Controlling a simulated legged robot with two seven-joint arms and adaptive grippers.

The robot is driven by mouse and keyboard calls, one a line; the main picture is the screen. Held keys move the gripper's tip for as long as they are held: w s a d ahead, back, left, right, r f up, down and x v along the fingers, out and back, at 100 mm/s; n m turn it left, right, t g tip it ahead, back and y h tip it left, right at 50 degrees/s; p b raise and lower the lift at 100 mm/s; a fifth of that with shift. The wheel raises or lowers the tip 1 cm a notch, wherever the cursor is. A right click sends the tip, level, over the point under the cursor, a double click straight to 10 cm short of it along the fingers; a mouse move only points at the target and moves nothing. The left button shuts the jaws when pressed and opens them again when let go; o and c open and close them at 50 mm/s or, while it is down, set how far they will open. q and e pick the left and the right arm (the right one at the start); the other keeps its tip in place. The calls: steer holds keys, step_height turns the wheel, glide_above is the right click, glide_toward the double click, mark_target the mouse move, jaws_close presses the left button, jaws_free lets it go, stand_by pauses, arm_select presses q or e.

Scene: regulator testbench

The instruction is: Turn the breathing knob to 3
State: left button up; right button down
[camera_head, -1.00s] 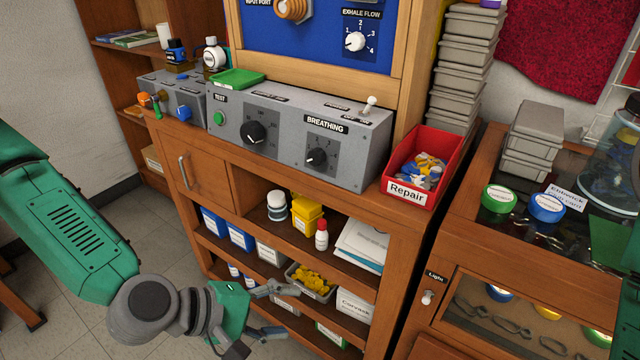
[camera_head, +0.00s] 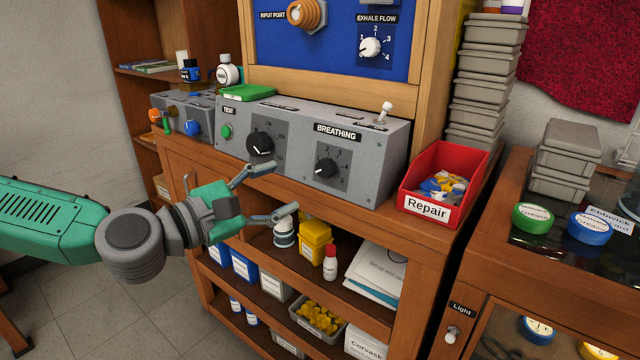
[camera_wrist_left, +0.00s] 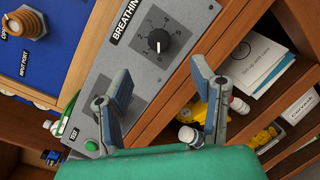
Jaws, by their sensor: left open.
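The breathing knob (camera_head: 326,168) is a small black dial with a white pointer on the front of the grey box (camera_head: 376,155), under the label BREATHING. In the head view its pointer aims to the lower left. The knob also shows in the left wrist view (camera_wrist_left: 158,41), ahead of the fingers and apart from them. My left gripper (camera_head: 284,190) is open and empty, left of the knob and a little below it, in front of the box. Its two spread fingers (camera_wrist_left: 163,85) show in the wrist view. My right gripper is not in view.
A larger black knob (camera_head: 260,142) and a green button (camera_head: 227,131) sit left on the same box. A toggle switch (camera_head: 384,112) stands on top. A red Repair bin (camera_head: 455,161) is to the right. Open shelves (camera_head: 290,262) with bottles and boxes lie below.

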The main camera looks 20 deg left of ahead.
mark_target(322, 170)
arm_select(q)
steer(key=b+x, duration=0.1)
steer(key=x, duration=0.8)
steer(key=shift+w+d+r, duration=0.1)
steer(key=shift+w+d, duration=0.05)
steer(key=c, duration=1.1)
